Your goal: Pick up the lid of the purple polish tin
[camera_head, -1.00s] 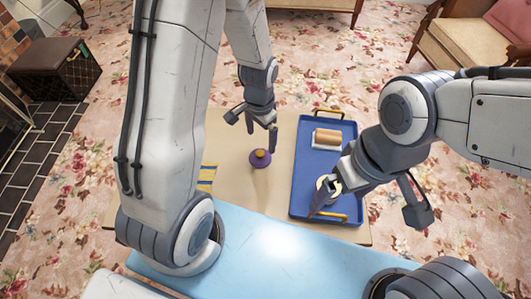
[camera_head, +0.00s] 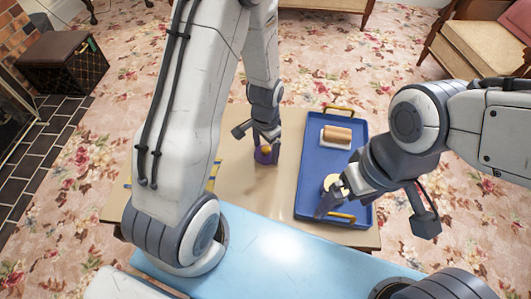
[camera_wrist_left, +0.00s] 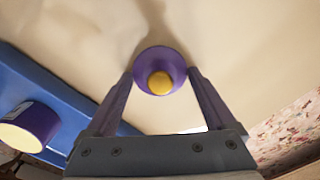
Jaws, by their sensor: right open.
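The purple lid (camera_head: 263,155) with its yellow knob lies on the beige table. It also shows in the left wrist view (camera_wrist_left: 160,60), knob facing the camera. My left gripper (camera_head: 262,144) is down at the lid. In the left wrist view its two fingers (camera_wrist_left: 160,74) stand on either side of the lid, seemingly with thin gaps. The purple tin (camera_wrist_left: 38,122), with a cream top, stands on the blue tray; in the head view only its cream top (camera_head: 332,182) shows clearly. My right gripper (camera_head: 373,215) is open and empty above the tray's near end, its finger partly hiding the tin.
The blue tray (camera_head: 310,165) has yellow handles and also holds a brush-like block (camera_head: 337,134) with a brown top. A yellow-striped item (camera_head: 214,178) is partly hidden behind my left arm. The table (camera_head: 240,190) around the lid is clear.

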